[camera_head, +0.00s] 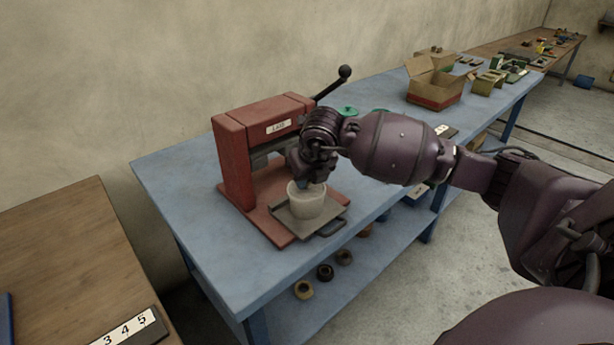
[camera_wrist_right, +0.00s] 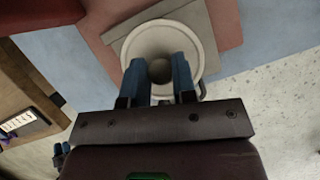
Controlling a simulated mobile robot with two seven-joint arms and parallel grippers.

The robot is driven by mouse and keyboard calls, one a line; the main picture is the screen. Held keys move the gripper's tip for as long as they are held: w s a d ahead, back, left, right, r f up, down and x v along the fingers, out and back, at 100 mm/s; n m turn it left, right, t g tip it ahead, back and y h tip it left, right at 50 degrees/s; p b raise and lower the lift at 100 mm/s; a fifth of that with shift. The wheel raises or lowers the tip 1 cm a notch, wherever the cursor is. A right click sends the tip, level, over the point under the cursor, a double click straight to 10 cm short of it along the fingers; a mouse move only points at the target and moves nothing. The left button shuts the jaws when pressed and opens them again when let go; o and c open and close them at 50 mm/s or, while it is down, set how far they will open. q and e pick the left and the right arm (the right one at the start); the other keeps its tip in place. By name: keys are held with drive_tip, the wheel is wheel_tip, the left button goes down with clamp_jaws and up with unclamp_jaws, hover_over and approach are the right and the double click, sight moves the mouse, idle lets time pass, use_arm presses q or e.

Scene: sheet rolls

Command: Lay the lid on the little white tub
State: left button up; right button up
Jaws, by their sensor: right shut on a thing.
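The little white tub (camera_head: 307,206) stands upright on a grey tray plate at the foot of a red press. My right gripper (camera_head: 311,184) is directly above the tub and points down. In the right wrist view my right gripper's two blue fingers (camera_wrist_right: 160,78) are shut on the round grey knob of the pale lid (camera_wrist_right: 139,47). The lid looks roughly centred over the tub, which it mostly hides there. Whether the lid touches the tub's rim or hangs just above it, I cannot tell.
The red press (camera_head: 234,160) with a black lever stands behind the tub on a blue bench (camera_head: 180,190). A green item (camera_head: 348,111) and an open cardboard box (camera_head: 436,90) lie farther along. Several rings sit on the lower shelf. The bench's left end is clear.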

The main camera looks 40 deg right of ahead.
use_arm(q)
drive_tip(key=shift+a, duration=0.2)
use_arm(e)
drive_tip(key=shift+f, duration=0.15)
idle(0.5)
drive_tip(key=o, duration=1.5)
drive_tip(key=shift+c, duration=0.2)
use_arm(q)
drive_tip(key=shift+d, duration=0.2)
drive_tip(key=shift+a, duration=0.1)
use_arm(e)
drive_tip(key=shift+r+p, duration=0.3)
drive_tip(key=shift+r, duration=0.35)
drive_tip(key=shift+r+p, duration=0.8)
drive_tip(key=shift+r, duration=1)
use_arm(q)
drive_tip(key=shift+t, duration=0.4)
drive_tip(key=shift+w+a+r+p, duration=0.15)
drive_tip(key=shift+w+r, duration=0.15)
drive_tip(key=shift+r, duration=0.55)
drive_tip(key=shift+w+d+r+p, duration=0.1)
drive_tip(key=shift+w+r+p, duration=0.15)
drive_tip(key=shift+r, duration=0.65)
drive_tip(key=shift+w+a+r+p, duration=0.1)
drive_tip(key=shift+w+r, duration=0.2)
drive_tip(key=shift+r, duration=0.55)
use_arm(e)
drive_tip(key=shift+r, duration=1.1)
